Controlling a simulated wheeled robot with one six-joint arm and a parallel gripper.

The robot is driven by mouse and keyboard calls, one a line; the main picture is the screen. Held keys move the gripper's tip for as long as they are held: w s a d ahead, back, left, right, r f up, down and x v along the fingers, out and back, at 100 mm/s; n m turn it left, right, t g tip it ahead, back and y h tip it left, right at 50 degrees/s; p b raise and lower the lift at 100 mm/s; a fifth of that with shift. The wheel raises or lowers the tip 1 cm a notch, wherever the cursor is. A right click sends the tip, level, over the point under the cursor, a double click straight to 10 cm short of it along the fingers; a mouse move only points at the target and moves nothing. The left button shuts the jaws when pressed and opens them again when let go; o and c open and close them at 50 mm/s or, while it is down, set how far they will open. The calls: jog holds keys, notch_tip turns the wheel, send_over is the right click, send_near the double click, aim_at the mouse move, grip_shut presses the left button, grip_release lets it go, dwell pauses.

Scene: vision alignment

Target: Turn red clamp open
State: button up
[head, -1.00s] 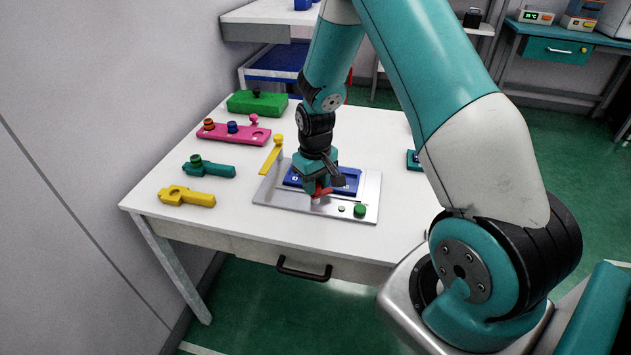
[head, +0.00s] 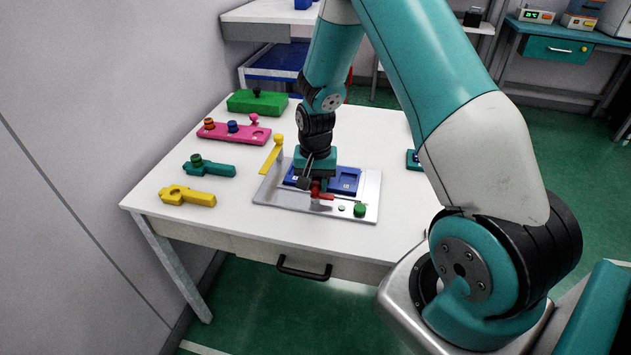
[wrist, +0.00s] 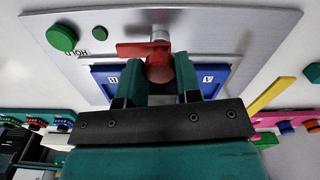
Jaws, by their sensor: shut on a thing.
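The red clamp (head: 322,195) sits at the front edge of the blue block (head: 346,181) on a silver plate (head: 278,197). In the head view its red arm points right, along the plate. In the wrist view the red clamp (wrist: 130,50) has a round knob between my two fingers, with its flat arm reaching left and a metal post behind it. My gripper (wrist: 161,70) is shut on the knob; it also shows in the head view (head: 316,184), upright above the plate. The blue block (wrist: 215,72) carries letter labels and is partly hidden by my fingers.
Yellow (head: 188,196), teal (head: 209,168), pink (head: 232,133) and green (head: 257,103) fixtures lie left and behind. The front right tabletop is clear.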

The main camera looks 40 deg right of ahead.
aim_at(316, 184)
jog(key=shift+w, duration=0.1)
dwell(0.5)
jog(key=o, duration=0.9)
jog(key=shift+r, duration=0.1)
notch_tip(316, 184, up, 17)
jog(key=shift+r+b, duration=0.15)
jog(key=shift+b, duration=0.3)
